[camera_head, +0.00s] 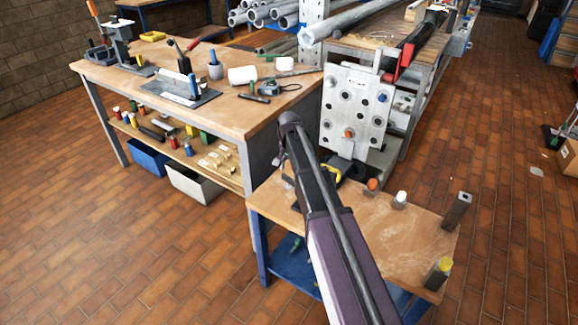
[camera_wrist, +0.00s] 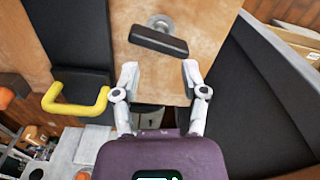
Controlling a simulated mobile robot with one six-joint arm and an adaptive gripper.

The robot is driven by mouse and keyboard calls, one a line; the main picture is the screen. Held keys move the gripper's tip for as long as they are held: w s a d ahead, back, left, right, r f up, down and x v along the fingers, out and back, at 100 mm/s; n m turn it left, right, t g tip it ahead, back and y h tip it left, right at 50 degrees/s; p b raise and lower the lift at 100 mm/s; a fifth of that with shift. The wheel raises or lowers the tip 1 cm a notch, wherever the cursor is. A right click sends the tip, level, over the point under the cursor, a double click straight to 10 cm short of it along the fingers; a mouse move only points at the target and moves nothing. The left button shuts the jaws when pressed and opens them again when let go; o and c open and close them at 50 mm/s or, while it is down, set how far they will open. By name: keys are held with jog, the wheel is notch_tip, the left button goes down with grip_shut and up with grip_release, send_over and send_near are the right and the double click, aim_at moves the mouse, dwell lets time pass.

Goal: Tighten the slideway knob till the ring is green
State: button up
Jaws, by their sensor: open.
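In the wrist view my gripper (camera_wrist: 160,67) is open, with its two pale fingers apart and nothing between them. A dark bar-shaped knob (camera_wrist: 157,41) lies just beyond the fingertips, slightly tilted. A round grey metal piece (camera_wrist: 160,21) shows behind the bar, against a wooden surface. I cannot tell for certain that this is the slideway knob. No green ring is visible. In the head view my arm crosses the middle, and my gripper cannot be made out there.
A yellow handle (camera_wrist: 76,103) stands left of my gripper and also shows in the head view (camera_head: 331,173). A low wooden table (camera_head: 420,235) carries several posts and knobs. A white drilled plate (camera_head: 356,112) stands behind it. A large workbench (camera_head: 215,110) is at the left.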

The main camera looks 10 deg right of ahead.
aim_at(289, 177)
jog(key=n, duration=0.6)
jog(key=shift+r+n, duration=0.15)
jog(key=shift+n, duration=0.25)
jog(key=n, duration=0.6)
jog(key=shift+r, duration=0.15)
jog(key=shift+f, duration=0.25)
notch_tip(289, 177, down, 6)
jog(key=b, duration=0.6)
jog(key=shift+f, duration=0.2)
grip_shut()
